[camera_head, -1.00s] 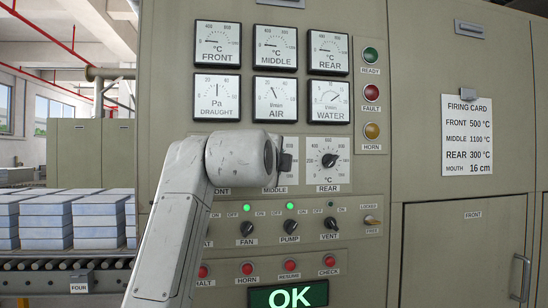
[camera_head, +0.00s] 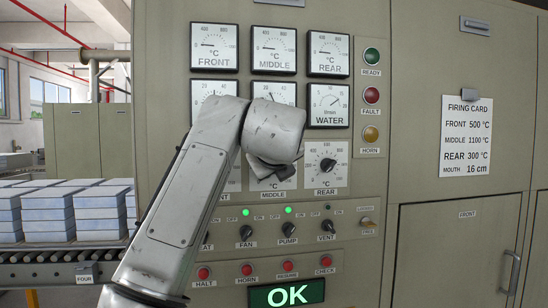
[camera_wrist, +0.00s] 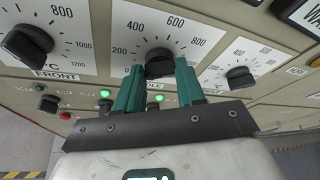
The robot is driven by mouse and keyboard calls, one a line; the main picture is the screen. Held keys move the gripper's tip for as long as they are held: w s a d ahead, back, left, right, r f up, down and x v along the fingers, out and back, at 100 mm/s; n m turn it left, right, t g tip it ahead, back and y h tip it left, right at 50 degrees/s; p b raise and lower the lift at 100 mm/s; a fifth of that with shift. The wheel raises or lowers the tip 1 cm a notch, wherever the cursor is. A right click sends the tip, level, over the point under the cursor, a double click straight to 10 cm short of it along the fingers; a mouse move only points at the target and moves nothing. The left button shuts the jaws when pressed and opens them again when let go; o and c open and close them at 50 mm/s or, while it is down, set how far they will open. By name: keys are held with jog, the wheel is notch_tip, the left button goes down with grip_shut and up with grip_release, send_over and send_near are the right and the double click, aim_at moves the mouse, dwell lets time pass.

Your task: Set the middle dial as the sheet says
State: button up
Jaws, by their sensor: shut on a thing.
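The middle dial (camera_wrist: 159,61) is a black knob on a white scale plate in the wrist view; the figures 0, 200, 400, 600 and 800 show. My gripper (camera_wrist: 160,76) has its two green fingers on either side of this knob, shut on it. Its pointer is hard to make out between the fingers. In the head view my arm hides the knob, leaving part of the plate with the MIDDLE label (camera_head: 273,193). The sheet, a white firing card (camera_head: 466,137) on the right panel, reads front 500 °C, middle 1100 °C, rear 300 °C, mouth 16 cm.
The front dial (camera_wrist: 30,43) and rear dial (camera_wrist: 240,77) sit close on either side of my fingers. Below are the fan (camera_head: 246,232), pump (camera_head: 288,230) and vent (camera_head: 327,227) switches and several red buttons. A green OK display (camera_head: 287,295) is lit.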

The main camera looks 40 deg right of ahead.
jog(key=shift+s+d+f+m+t+y+p, duration=0.1)
jog(key=shift+m+t+y+p, duration=0.45)
jog(key=shift+m+p, duration=0.5)
jog(key=shift+s+d+m+t+y+p, duration=0.15)
jog(key=shift+m+t+y+p, duration=0.25)
jog(key=shift+m+y+p, duration=0.6)
jog(key=shift+d+f+m+t+y+p, duration=0.1)
jog(key=shift+m+t+y+p, duration=0.35)
jog(key=shift+m+p, duration=0.6)
jog(key=shift+m, duration=0.3)
jog(key=o, duration=1)
jog(key=shift+r, duration=0.1)
jog(key=shift+o, duration=0.2)
jog(key=b+v, duration=0.2)
jog(key=v, duration=0.8)
jog(key=shift+s+a, duration=0.2)
jog(key=shift+s, duration=0.1)
jog(key=shift+r, duration=0.15)
